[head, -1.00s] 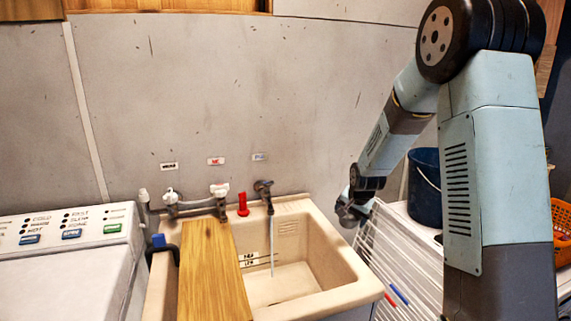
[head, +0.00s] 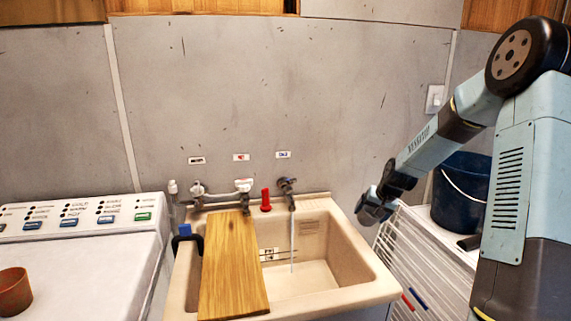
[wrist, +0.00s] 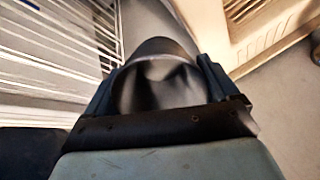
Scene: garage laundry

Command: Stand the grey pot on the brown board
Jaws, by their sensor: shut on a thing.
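The brown board (head: 232,265) lies across the left part of the sink, with bare wood on top. My gripper (head: 377,205) is in the air just right of the sink's right rim in the head view. In the wrist view my gripper (wrist: 157,72) has a dark finger on each side of a grey pot (wrist: 155,82) and is shut on it. The pot's mouth faces the wrist camera.
The sink (head: 375,285) has a red-handled item (head: 265,200) and taps along its back edge, with water running. A white rack (head: 410,255) and a dark blue bucket (head: 462,190) stand right. A reddish-brown pot (head: 14,292) stands on the washing machine (head: 90,270) at left.

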